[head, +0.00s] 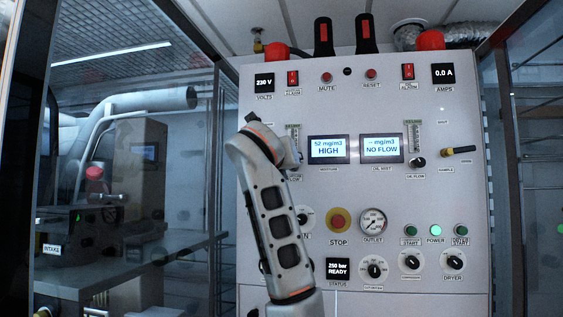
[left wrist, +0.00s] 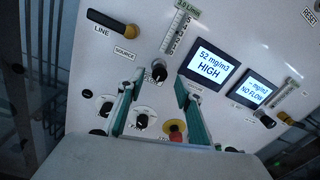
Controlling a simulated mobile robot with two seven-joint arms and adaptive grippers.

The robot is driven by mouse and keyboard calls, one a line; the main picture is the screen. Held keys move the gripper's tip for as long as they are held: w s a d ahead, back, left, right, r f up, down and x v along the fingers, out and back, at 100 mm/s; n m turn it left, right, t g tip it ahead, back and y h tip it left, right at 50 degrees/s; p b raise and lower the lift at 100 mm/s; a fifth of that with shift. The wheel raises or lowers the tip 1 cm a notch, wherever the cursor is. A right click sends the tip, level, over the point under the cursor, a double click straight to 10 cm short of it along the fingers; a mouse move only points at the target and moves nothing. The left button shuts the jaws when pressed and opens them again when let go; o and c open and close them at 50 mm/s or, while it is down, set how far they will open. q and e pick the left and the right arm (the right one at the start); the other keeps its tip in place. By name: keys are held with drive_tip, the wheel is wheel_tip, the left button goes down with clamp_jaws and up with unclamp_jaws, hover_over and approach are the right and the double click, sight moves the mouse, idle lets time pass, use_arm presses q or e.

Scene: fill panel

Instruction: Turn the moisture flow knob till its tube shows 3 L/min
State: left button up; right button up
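The moisture flow knob (left wrist: 159,70) is a small black knob below its clear scaled tube (left wrist: 176,30) in the left wrist view. In the head view the tube (head: 294,133) shows beside my left arm, which hides the knob. I cannot make out the float or its reading. The moisture display (head: 328,149) reads 52 mg/m3 HIGH. My left gripper (left wrist: 158,80) is open, its two teal fingers apart, with the knob appearing between their tips. I cannot tell whether they touch it. My right gripper is not in view.
The oil mist display (head: 381,148) reads NO FLOW, with the oil flow knob (head: 418,163) at its right. A red stop button (head: 338,222) and several other knobs sit lower on the panel.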

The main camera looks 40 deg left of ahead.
use_arm(q)
drive_tip(key=v, duration=0.8)
